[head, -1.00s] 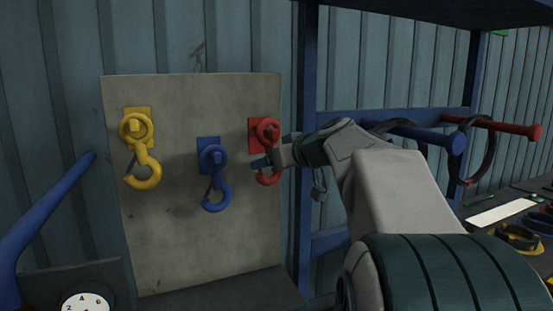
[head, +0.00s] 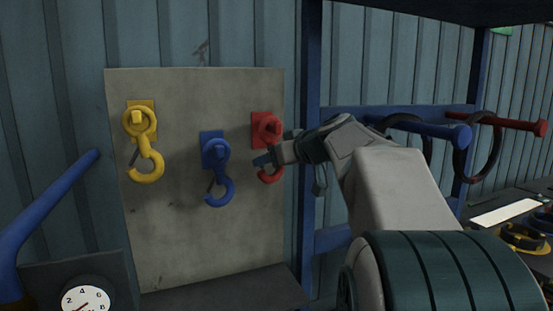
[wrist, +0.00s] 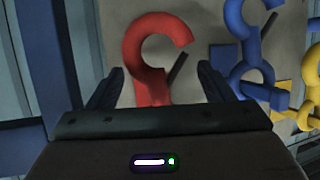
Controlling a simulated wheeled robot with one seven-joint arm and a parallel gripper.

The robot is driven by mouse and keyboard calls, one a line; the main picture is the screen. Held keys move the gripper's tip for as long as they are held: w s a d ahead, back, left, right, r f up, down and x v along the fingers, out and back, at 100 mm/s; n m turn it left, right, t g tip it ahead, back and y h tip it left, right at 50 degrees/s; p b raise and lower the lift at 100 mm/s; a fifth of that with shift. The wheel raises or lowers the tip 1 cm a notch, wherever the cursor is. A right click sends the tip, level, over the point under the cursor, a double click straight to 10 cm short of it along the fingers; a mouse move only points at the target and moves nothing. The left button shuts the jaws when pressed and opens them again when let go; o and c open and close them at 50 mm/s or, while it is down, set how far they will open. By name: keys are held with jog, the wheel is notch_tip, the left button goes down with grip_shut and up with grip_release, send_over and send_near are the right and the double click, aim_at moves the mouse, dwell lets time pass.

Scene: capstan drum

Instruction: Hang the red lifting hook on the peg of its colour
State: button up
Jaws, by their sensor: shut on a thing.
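The red lifting hook (head: 271,174) is at the red plate with its peg (head: 257,121), at the upper right of the grey board. Its ring overlaps the peg; I cannot tell for sure whether it is around it. The open hook end hangs down. My gripper (head: 264,161) is shut on the hook's shank below the ring, coming from the right, and hides part of it. In the wrist view the red hook (wrist: 146,62) appears upside down, its shank between my fingers (wrist: 160,90); the ring is hidden below.
A blue hook (head: 219,184) and a yellow hook (head: 148,166) hang on their own coloured plates to the left. A blue post stands just right of the board (head: 195,245). Blue (head: 440,132) and red (head: 510,122) bars with black rings are at the right.

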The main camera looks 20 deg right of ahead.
jog(key=shift+r, duration=0.1)
jog(key=o, duration=1.5)
jog(key=shift+o, duration=0.2)
jog(key=b+v, duration=0.2)
jog(key=v, duration=1.2)
jog(key=s+a+f+m+g, duration=0.1)
jog(key=s+a+f+g, duration=0.3)
jog(key=f, duration=0.5)
jog(key=s+a+f+m+g+h, duration=0.1)
jog(key=s+a+f, duration=0.1)
jog(key=a+f, duration=0.5)
jog(key=s+a+f+m+g, duration=0.1)
jog(key=s+a+f+g, duration=0.15)
jog(key=f, duration=0.85)
jog(key=s+a+f+g+h, duration=0.2)
jog(key=s+f+g, duration=0.1)
jog(key=s+f, duration=0.5)
jog(key=shift+f+h+p, duration=0.3)
jog(key=shift+f+p, duration=0.05)
jog(key=shift+f, duration=0.45)
